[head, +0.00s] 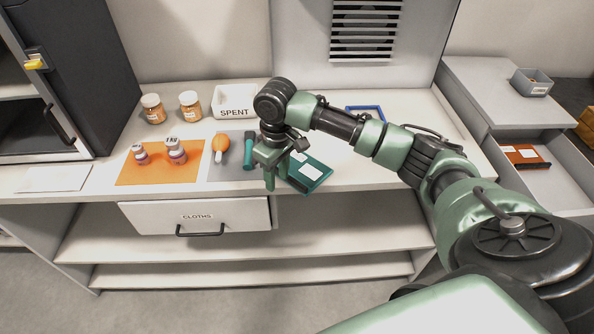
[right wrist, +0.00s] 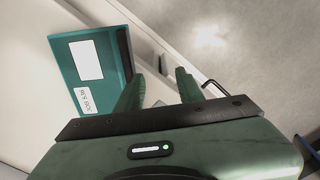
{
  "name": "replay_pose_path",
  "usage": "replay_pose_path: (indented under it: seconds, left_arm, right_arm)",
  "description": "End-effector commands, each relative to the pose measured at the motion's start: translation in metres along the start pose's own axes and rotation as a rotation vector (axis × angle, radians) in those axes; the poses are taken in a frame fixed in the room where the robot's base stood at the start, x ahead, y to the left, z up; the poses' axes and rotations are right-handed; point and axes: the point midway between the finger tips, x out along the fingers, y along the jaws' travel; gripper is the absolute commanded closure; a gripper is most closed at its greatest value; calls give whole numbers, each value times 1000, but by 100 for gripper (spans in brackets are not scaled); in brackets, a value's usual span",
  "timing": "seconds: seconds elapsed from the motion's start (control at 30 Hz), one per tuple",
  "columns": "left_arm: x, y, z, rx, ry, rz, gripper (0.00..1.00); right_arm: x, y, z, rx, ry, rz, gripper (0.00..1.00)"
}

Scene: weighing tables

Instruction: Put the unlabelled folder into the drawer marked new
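A teal folder (head: 308,172) lies flat near the front edge of the table, just right of my right gripper (head: 276,184). In the right wrist view it shows a blank white panel and a small printed label at its end (right wrist: 112,62). My right gripper is open and empty, its fingers pointing down beside the folder; the fingers also show apart in the wrist view (right wrist: 158,84). An orange-red folder-like item (head: 524,156) with a white patch lies in an open drawer (head: 560,183) at the right. No mark reading new is legible. My left gripper is out of view.
A drawer marked CLOTHS (head: 160,213) is under the table. An orange mat (head: 130,176) holds small bottles. A SPENT tray (head: 226,92), two jars and an orange-bulbed tool (head: 221,143) stand nearby. A blue-edged item (head: 370,109) is partly behind my arm. A grey bin (head: 531,83) stands right.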

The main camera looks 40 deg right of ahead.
Motion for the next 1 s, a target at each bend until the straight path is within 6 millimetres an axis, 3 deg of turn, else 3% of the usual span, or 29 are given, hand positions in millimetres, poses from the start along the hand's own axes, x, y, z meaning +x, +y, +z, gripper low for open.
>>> replay_pose_path:
  seconds: [0.1,0.27,0.57,0.8,1.0]
  left_arm:
    - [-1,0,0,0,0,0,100]
    - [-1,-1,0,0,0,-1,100]
    - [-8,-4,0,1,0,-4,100]
    - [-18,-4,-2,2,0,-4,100]
    - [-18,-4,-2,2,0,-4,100]
  right_arm:
    - [-32,25,0,45,-20,15,63]
    - [-50,38,4,79,-42,15,63]
    - [-21,40,5,83,-45,14,63]
    - [14,43,6,82,-45,14,63]
    - [26,44,6,81,-42,15,63]
